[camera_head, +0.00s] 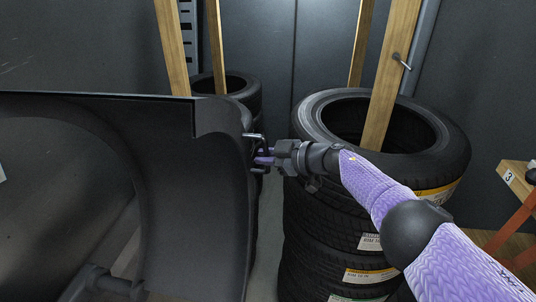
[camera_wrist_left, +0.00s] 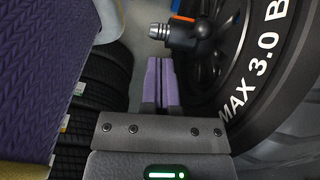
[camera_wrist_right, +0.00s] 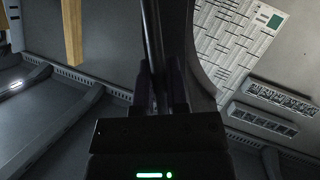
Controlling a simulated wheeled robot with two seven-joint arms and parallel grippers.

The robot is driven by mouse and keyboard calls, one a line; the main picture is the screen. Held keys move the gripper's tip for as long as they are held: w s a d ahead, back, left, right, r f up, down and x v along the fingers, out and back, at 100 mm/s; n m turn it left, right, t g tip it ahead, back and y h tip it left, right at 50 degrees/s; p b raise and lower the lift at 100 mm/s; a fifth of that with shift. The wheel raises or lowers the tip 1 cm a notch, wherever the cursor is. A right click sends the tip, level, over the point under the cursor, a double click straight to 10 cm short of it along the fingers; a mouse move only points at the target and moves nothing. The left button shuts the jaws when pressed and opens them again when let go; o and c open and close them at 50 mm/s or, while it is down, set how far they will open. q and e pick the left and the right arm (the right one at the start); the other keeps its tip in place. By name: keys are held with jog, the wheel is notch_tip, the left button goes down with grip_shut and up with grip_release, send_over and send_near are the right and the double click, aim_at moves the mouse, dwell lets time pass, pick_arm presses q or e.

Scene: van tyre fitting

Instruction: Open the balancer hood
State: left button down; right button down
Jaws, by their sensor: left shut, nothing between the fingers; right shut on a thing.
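In the right wrist view, a dark bar (camera_wrist_right: 152,40) runs between the fingers of my right gripper (camera_wrist_right: 160,85). My left gripper (camera_wrist_left: 159,62) shows only in its own wrist view, with its purple fingers shut and empty.
A tall tyre stack (camera_head: 320,225) stands close under my right forearm. Another tyre stack (camera_head: 250,90) stands behind the hood. Wooden posts (camera_head: 392,75) rise at the back. In the left wrist view a tyre with white lettering (camera_wrist_left: 245,95) and a threaded metal fitting (camera_wrist_left: 160,32) are near the fingers.

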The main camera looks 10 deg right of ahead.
jog(key=shift+f, duration=0.15)
jog(key=c, duration=0.6)
grip_release()
jog(key=shift+s, duration=0.1)
jog(key=shift+c, duration=0.2)
jog(key=p+v, duration=0.5)
jog(key=v, duration=0.5)
